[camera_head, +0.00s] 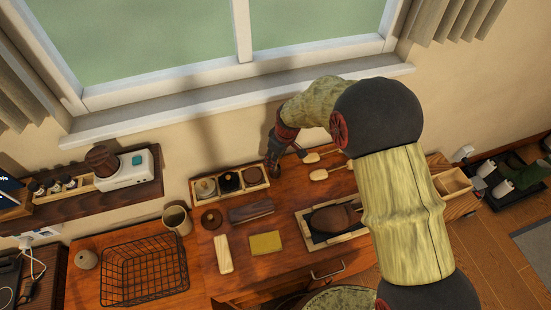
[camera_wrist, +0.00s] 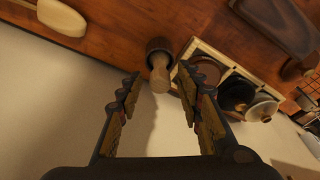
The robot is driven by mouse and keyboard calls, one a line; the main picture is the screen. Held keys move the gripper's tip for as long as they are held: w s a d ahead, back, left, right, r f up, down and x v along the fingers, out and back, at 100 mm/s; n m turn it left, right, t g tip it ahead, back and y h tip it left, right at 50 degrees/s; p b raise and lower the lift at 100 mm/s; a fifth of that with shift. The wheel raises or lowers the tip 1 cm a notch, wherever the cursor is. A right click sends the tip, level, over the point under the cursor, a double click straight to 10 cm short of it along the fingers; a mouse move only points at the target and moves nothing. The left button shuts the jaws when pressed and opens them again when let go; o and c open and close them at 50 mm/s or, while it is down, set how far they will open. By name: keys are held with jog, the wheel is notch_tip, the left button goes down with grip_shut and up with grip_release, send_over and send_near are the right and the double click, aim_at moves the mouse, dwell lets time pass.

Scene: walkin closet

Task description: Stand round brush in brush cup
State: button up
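A round brush with a dark round head and a pale wooden handle (camera_wrist: 160,75) stands on the desk near the wall, its handle toward the wrist camera. My gripper (camera_wrist: 157,82) is open, with its fingers apart on either side of the handle; I see a gap on both sides. In the head view my gripper (camera_head: 274,162) reaches down at the desk's back edge and mostly hides the brush. A tan, open-topped cup (camera_head: 177,220), probably the brush cup, stands at the desk's left, beside the wire basket.
A wooden tray (camera_head: 230,193) with several round jars sits just left of my gripper. Wooden brushes (camera_head: 318,174) lie to its right. A black wire basket (camera_head: 145,270), a yellow cloth (camera_head: 265,243) and a shoe tray (camera_head: 307,236) are nearer. The wall is close behind.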

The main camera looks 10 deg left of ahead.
jog(key=shift+o, duration=0.2)
jog(key=v, duration=1.2)
dwell(0.9)
jog(key=s+d+r+m+t+h+b, duration=0.1)
jog(key=s+d+r+m, duration=0.4)
jog(key=s+d, duration=0.8)
jog(key=s+d+r+m+t+h+b, duration=0.1)
jog(key=s+d+r+m+t+b, duration=0.2)
jog(key=s+d, duration=0.9)
notch_tip(320, 180, up, 5)
jog(key=s+m+b, duration=0.2)
jog(key=m+b, duration=0.1)
jog(key=shift+s+d, duration=0.15)
jog(key=shift+d, duration=0.2)
